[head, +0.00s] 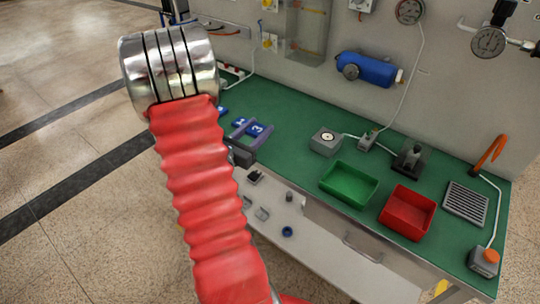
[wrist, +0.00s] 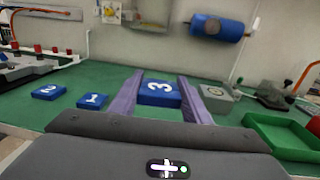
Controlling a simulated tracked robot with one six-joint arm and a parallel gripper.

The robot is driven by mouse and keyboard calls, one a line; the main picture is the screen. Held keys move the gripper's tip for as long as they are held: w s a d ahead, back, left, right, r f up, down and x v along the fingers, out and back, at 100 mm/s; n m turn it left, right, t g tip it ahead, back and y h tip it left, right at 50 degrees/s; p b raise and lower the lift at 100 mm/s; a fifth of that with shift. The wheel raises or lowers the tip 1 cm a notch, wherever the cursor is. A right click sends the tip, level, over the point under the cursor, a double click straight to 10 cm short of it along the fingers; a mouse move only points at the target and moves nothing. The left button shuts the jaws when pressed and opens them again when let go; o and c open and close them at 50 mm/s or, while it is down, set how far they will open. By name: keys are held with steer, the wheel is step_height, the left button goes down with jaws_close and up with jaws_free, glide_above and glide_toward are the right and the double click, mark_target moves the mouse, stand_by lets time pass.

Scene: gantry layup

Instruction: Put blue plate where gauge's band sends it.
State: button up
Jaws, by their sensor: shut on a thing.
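My gripper (wrist: 160,105) has its purple fingers on either side of a blue plate marked 3 (wrist: 158,87) and is shut on it. In the head view this plate (head: 255,129) is just above or on the green bench; I cannot tell which. Two other blue plates, marked 1 (wrist: 92,101) and 2 (wrist: 48,92), lie left of it. A round gauge (head: 410,11) is on the wall and another (head: 488,42) is at the upper right. Their bands and needles are too small to read. A green tray (head: 348,184) and a red tray (head: 407,212) stand on the bench.
A grey box with a dial (head: 326,141) stands behind the green tray. A dark fixture (head: 410,158), a grey grille (head: 466,204) and an orange-topped box (head: 484,260) are at the right. A blue cylinder (head: 368,69) hangs on the wall.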

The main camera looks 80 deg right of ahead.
steer(key=shift+m+g+y, duration=0.4)
steer(key=shift+m+g, duration=0.2)
steer(key=shift+g, duration=0.3)
steer(key=s, duration=0.2)
steer(key=s+d, duration=0.1)
steer(key=s, duration=0.1)
steer(key=shift+f, duration=0.1)
glide_above(270, 156)
steer(key=shift+d+f, duration=0.15)
steer(key=shift+f, duration=2.7)
steer(key=shift+f, duration=2.1)
steer(key=o, duration=1.1)
